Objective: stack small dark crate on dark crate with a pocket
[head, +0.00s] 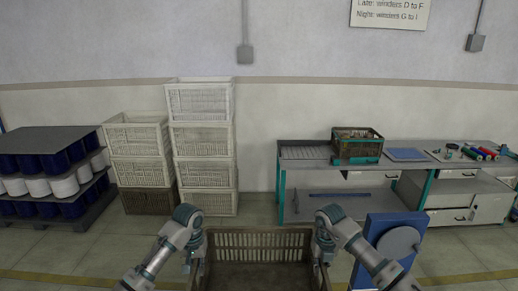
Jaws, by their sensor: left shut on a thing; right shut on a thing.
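A dark brown slatted crate (258,239) is at the bottom centre of the head view, its lower part cut off by the frame edge. My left gripper (196,264) is shut on its left side wall, and my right gripper (322,258) is shut on its right side wall. The crate looks level and its inside looks empty. Another dark crate (357,153) with green edges stands on the bench at the right, apart from my grippers. A third dark crate (148,201) is at the bottom of the left stack. I cannot make out a pocket on any of them.
White crates (204,139) are stacked against the wall. A rack of blue and white spools (50,172) stands at far left. The bench (305,154) carries a blue mat (406,154) and coloured bobbins. A blue panel (385,240) is beside my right arm. Floor ahead is clear.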

